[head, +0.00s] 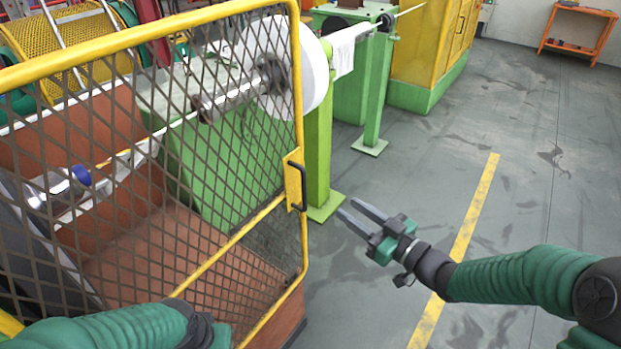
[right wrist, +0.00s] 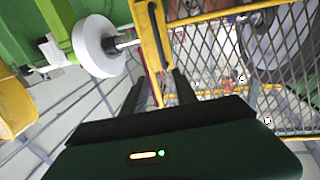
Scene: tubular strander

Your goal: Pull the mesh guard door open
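The mesh guard door (head: 190,150) has a yellow tube frame and dark diamond mesh, and fills the left of the head view. Its dark handle (head: 300,186) sits on a yellow plate at the door's right edge. My right gripper (head: 345,207) is open and empty, just right of the handle and apart from it. In the right wrist view, the handle (right wrist: 158,38) shows beyond and between the two open fingers (right wrist: 158,92). My left arm enters at the bottom left; its fingers are not visible. Whether the door is fully closed is unclear.
Behind the mesh are a white disc (head: 308,65), a shaft and green machine parts. Green posts (head: 375,100) and a yellow cabinet (head: 420,45) stand beyond. An orange table (head: 580,28) is far right. Grey floor with a yellow line (head: 465,225) is open on the right.

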